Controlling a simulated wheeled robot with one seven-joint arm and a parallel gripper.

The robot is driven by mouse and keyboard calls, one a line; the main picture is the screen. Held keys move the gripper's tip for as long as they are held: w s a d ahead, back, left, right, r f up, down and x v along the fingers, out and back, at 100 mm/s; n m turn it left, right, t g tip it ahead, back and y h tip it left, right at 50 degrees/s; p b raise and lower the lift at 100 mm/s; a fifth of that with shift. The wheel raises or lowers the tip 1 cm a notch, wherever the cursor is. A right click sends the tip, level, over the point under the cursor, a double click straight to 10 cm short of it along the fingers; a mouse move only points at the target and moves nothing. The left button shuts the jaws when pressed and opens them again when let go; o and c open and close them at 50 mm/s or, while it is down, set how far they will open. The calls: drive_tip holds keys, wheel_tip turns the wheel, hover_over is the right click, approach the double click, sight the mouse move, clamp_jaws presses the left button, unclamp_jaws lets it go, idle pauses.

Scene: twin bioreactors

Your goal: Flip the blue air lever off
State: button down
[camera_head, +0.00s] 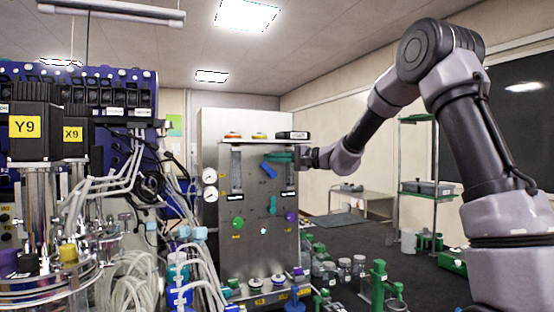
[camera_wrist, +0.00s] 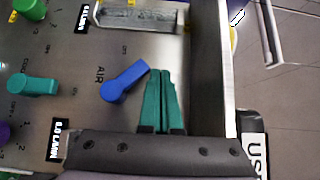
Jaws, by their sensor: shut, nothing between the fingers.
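The blue air lever (camera_wrist: 124,81) is on the grey metal panel beside the "AIR" label in the wrist view. Its round hub is at lower left and its handle points up and to the right, tilted. It also shows in the head view (camera_head: 269,171) as a small slanted blue bar. My gripper (camera_wrist: 167,74) has green fingers lying side by side, shut and empty. The fingertips are just right of the lever's free end, very near it; I cannot tell whether they touch. In the head view my gripper (camera_head: 281,157) is at the panel's upper right.
A teal lever (camera_wrist: 38,86) and a green knob (camera_wrist: 30,8) are on the same panel. A clear flow tube (camera_wrist: 140,18) is mounted beyond the fingertips. The panel's right edge (camera_wrist: 208,60) is close to my gripper. Glass bottles (camera_head: 343,270) stand on the floor at right.

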drive_tip(key=shift+s+a+f, duration=0.2)
drive_tip(key=shift+a, duration=0.25)
drive_tip(key=shift+s+a+f, duration=0.15)
drive_tip(key=shift+s+a, duration=0.05)
drive_tip(key=shift+a, duration=0.25)
drive_tip(key=shift+d, duration=0.1)
idle(0.9)
drive_tip(key=v, duration=1)
drive_tip(key=shift+s+d+r, duration=0.15)
drive_tip(key=shift+d, duration=0.1)
